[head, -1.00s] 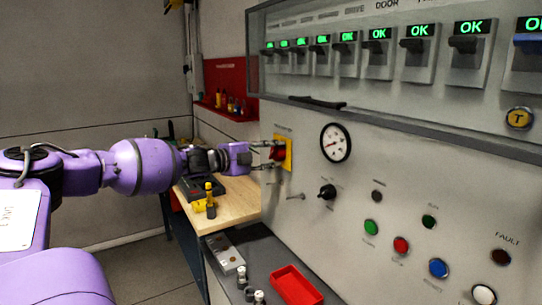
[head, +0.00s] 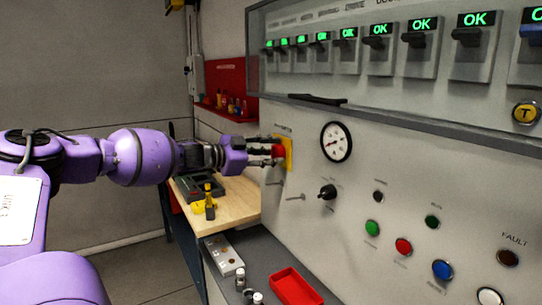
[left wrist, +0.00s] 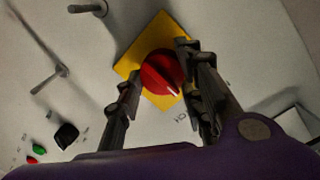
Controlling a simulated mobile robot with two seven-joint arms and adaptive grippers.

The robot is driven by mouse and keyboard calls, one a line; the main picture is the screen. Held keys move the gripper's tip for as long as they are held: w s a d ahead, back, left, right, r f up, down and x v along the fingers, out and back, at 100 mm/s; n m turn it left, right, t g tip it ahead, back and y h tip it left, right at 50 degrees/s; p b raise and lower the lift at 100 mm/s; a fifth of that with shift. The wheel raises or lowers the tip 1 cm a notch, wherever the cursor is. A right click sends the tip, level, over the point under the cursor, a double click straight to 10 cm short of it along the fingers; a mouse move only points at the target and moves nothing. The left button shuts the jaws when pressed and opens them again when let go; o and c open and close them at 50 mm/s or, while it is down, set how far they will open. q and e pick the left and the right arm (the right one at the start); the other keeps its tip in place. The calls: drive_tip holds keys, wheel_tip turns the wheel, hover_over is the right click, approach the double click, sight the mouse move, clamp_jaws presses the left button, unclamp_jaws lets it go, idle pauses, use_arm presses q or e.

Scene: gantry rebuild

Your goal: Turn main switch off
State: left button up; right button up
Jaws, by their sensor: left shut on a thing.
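The main switch is a red rotary knob (left wrist: 162,73) on a yellow square plate (left wrist: 134,58), mounted on the grey panel. In the head view the red knob (head: 279,151) and yellow plate (head: 289,153) show at the panel's left end. My left gripper (head: 275,152) reaches it from the left. In the left wrist view its two fingers (left wrist: 160,75) lie on either side of the knob, shut on it. A pale mark on the knob points to the lower right. My right gripper is in neither view.
A pressure gauge (head: 336,141), a black selector (head: 327,192) and several coloured buttons are on the panel right of the switch. A red tray (head: 296,287) lies on the grey bench below. A wooden worktop (head: 234,208) with tools is behind it.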

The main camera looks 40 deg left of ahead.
use_arm(q)
drive_tip(key=shift+s+d+f, duration=0.1)
drive_tip(key=shift+d+f, duration=0.1)
drive_tip(key=shift+f, duration=0.35)
drive_tip(key=o, duration=0.9)
drive_tip(key=shift+o, duration=0.8)
drive_tip(key=shift+r, duration=0.25)
drive_tip(key=shift+a, duration=0.1)
drive_tip(key=shift+s+a+r, duration=0.1)
drive_tip(key=shift+s+a, duration=0.05)
drive_tip(key=shift+s, duration=0.05)
drive_tip(key=shift+v, duration=3.5)
